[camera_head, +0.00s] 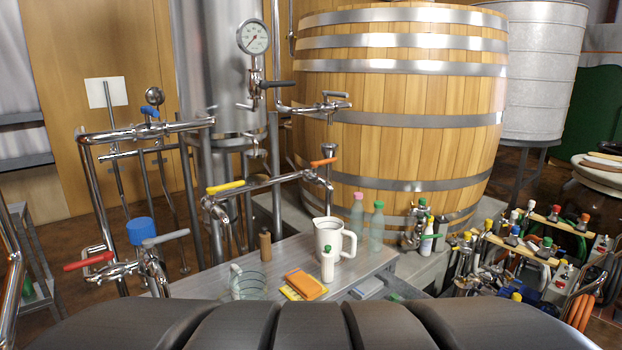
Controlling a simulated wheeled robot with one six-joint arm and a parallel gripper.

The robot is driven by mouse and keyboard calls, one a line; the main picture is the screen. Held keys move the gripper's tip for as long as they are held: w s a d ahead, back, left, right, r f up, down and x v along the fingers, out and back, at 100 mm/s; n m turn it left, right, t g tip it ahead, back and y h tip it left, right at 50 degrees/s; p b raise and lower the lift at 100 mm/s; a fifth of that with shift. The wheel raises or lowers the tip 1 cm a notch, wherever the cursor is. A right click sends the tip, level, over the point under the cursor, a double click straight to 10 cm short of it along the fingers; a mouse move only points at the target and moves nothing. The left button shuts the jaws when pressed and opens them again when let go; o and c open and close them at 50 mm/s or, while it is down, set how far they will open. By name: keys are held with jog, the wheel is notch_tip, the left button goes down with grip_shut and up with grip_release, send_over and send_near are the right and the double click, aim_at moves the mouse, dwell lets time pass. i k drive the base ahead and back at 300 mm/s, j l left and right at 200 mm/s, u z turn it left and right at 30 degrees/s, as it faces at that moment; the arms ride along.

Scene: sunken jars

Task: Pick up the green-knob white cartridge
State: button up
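A small white cartridge with a green knob (327,266) stands upright on the grey metal table (352,275), directly in front of a white mug (329,232) and overlapping it in the picture. A second slim white object with a green part (427,240) stands farther back to the right, beside metal fittings. I cannot tell for sure which of the two the task names. My gripper is not in view, so its state does not show.
Orange and yellow cloths or sponges (304,285) lie left of the cartridge. A clear glass vessel (249,283) and a brown cylinder (265,245) stand further left. Two translucent bottles (376,226) stand behind the mug. Pipes and valves (140,262) rise at left; crowded fittings (490,260) fill the right.

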aim_at(328, 255)
jog(key=i+l+u, duration=0.2)
jog(key=u, duration=0.2)
jog(key=i+l+u, duration=0.75)
jog(key=k+j, duration=0.1)
jog(key=j, duration=0.05)
